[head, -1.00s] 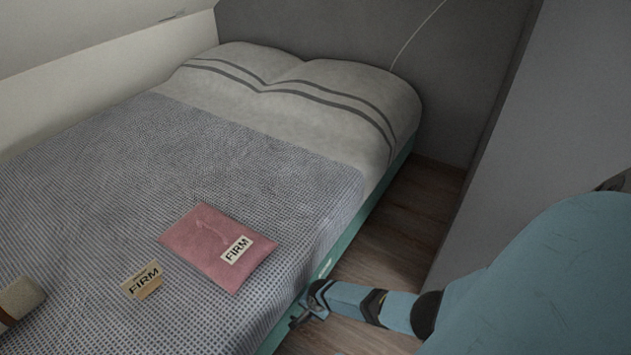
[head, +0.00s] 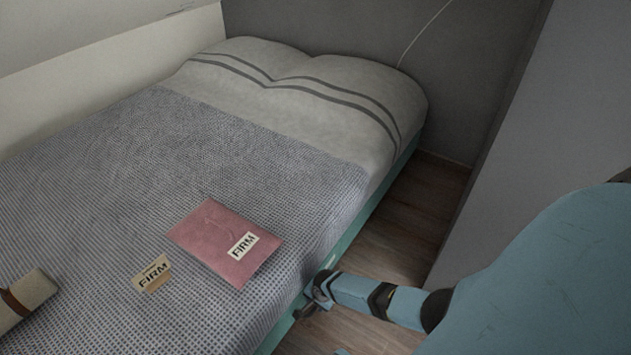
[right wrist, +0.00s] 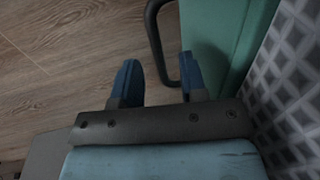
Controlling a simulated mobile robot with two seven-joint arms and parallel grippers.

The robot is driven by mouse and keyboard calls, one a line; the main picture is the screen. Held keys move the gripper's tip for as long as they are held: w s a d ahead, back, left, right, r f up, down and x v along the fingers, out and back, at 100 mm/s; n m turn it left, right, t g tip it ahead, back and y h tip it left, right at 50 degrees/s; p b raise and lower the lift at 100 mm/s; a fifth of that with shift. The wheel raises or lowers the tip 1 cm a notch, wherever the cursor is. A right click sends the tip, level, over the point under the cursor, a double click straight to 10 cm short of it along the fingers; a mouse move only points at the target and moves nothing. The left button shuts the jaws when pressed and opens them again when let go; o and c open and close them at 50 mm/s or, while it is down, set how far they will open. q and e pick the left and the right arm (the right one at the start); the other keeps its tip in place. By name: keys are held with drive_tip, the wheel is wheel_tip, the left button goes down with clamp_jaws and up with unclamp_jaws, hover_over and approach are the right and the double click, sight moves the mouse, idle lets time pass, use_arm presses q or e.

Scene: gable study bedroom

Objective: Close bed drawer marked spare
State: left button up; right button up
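The bed's teal side (head: 347,240) runs along the bed's right edge in the head view. My right gripper (head: 312,303) is low beside it, close to the teal side. In the right wrist view a teal panel (right wrist: 222,40) lies right of the gripper, with a dark curved handle (right wrist: 154,30) at its left. My right gripper (right wrist: 160,80) is open there, its blue fingertips apart, and the handle's lower bend shows between them. I cannot tell whether they touch it. No "spare" marking is readable, and how far any drawer stands out is hidden. My left gripper is out of view.
On the bed's grey blanket (head: 110,200) lie a pink pouch (head: 212,240) with a FIRM label, a FIRM card (head: 152,273) and a beige roll (head: 28,298). A strip of wooden floor (head: 405,225) separates the bed from the grey wall (head: 545,130).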

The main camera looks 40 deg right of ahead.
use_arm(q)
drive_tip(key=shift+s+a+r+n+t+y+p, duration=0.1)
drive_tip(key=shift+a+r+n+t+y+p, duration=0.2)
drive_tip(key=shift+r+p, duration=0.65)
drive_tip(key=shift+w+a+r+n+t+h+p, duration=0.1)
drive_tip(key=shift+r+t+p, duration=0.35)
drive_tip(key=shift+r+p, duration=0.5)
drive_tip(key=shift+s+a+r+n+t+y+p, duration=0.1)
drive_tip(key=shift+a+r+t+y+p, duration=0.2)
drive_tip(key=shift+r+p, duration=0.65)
use_arm(e)
wheel_tip(320, 180, up, 10)
drive_tip(key=s, duration=0.1)
drive_tip(key=shift+s+d+r, duration=0.15)
drive_tip(key=shift+s+d, duration=0.2)
drive_tip(key=shift+s, duration=0.05)
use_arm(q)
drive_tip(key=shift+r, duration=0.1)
